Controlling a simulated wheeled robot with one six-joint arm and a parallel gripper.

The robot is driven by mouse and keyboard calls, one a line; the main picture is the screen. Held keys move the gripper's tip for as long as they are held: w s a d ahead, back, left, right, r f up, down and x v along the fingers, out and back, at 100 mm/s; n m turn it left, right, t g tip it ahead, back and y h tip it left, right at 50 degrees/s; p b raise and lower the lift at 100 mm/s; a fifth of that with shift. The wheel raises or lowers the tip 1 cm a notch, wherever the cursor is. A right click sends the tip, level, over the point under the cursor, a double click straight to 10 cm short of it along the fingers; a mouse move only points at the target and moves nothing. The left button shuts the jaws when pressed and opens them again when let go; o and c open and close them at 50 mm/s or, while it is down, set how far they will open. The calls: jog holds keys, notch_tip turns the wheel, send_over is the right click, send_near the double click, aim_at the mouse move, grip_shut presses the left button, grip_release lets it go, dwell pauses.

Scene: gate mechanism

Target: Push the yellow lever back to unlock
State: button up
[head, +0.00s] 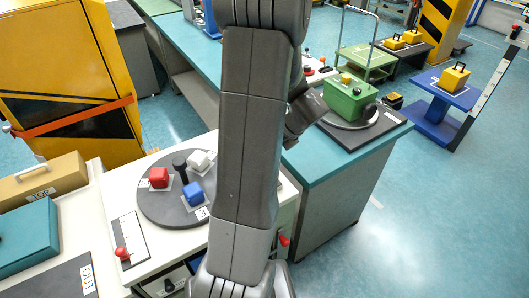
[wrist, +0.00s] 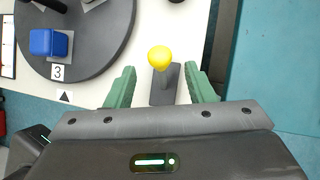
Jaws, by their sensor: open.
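The yellow lever (wrist: 160,57) has a round yellow knob on a dark stem, rising from a narrow dark base plate (wrist: 164,88) in the wrist view. My gripper (wrist: 160,75) is open, with one green finger to the left of the lever and one to the right. Gaps show between the fingers and the stem, and nothing is held. In the head view my own arm covers the lever and the gripper.
A round grey disc (head: 162,212) on the white table (head: 106,190) bears red (head: 158,178), white (head: 199,160) and blue (head: 193,194) blocks. The blue block's side of the disc lies left of my fingers. A red-knobbed lever (head: 122,253) stands at the table's front left.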

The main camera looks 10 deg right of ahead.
jog(key=v, duration=0.7)
jog(key=shift+r+b, duration=0.3)
jog(key=shift+f, duration=0.1)
jog(key=p+x, duration=0.1)
jog(key=x, duration=1.2)
jog(key=shift+f+p, duration=0.3)
